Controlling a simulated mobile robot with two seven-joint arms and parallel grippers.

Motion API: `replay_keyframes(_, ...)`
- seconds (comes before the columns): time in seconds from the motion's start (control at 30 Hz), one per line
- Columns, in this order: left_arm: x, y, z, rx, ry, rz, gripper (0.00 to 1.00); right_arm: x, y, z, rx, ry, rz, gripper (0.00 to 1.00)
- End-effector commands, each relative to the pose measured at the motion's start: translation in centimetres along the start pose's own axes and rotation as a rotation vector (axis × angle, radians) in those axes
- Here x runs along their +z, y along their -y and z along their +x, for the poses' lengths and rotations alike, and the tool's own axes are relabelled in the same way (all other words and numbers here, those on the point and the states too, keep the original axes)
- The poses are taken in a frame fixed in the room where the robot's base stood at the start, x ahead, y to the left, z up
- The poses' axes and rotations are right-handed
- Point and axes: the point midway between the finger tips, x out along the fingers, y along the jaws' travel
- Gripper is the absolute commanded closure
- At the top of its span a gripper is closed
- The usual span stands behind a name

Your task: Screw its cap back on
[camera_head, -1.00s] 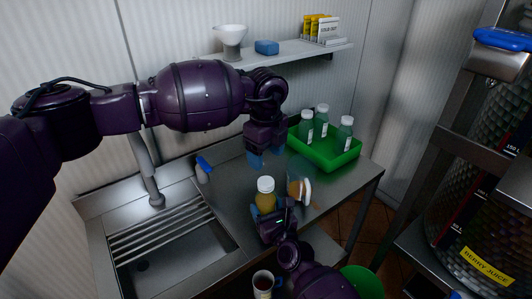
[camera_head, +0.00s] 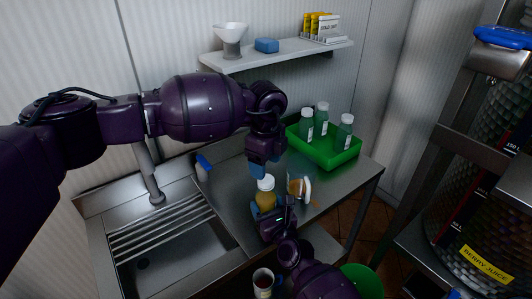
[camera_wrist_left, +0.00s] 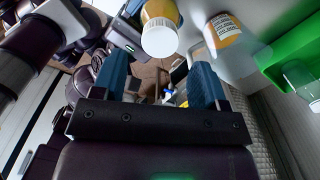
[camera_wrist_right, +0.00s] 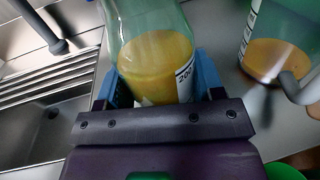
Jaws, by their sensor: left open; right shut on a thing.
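A clear bottle (camera_head: 266,201) with yellow-orange juice stands upright on the steel counter. Its white cap (camera_head: 266,183) sits on the mouth; I cannot tell how tightly. My right gripper (camera_head: 270,212) is shut around the bottle; the right wrist view shows the bottle (camera_wrist_right: 155,60) and its label between the fingers. My left gripper (camera_head: 259,170) is open and empty, just above the cap and apart from it. In the left wrist view the cap (camera_wrist_left: 159,38) lies beyond the open fingers (camera_wrist_left: 159,66).
A clear jug (camera_head: 295,186) with some amber juice and a pale handle stands close to the right of the bottle. A green crate (camera_head: 338,160) holds three capped bottles behind. The sink (camera_head: 165,265) is at left, a cup (camera_head: 263,284) in front. A shelf (camera_head: 285,50) hangs above.

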Motion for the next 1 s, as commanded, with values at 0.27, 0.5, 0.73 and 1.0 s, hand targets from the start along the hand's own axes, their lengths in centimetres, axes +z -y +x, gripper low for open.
replay_keyframes(0.27,0.0,0.0,3.6,0.002,-0.001,0.001,0.33,-0.1,0.0,0.0,0.0,-0.002,0.001,1.0)
replay_keyframes(0.5,0.0,0.0,4.8,-0.001,0.001,0.0,0.33,-0.1,0.0,0.0,0.0,-0.002,0.001,1.0)
replay_keyframes(0.73,0.0,0.0,4.8,-0.001,0.0,0.001,0.33,-0.1,0.0,0.0,0.0,-0.002,0.001,1.0)
replay_keyframes(1.0,0.0,0.0,4.8,0.0,0.0,0.001,0.69,-0.1,0.0,0.0,0.0,-0.002,0.001,1.0)
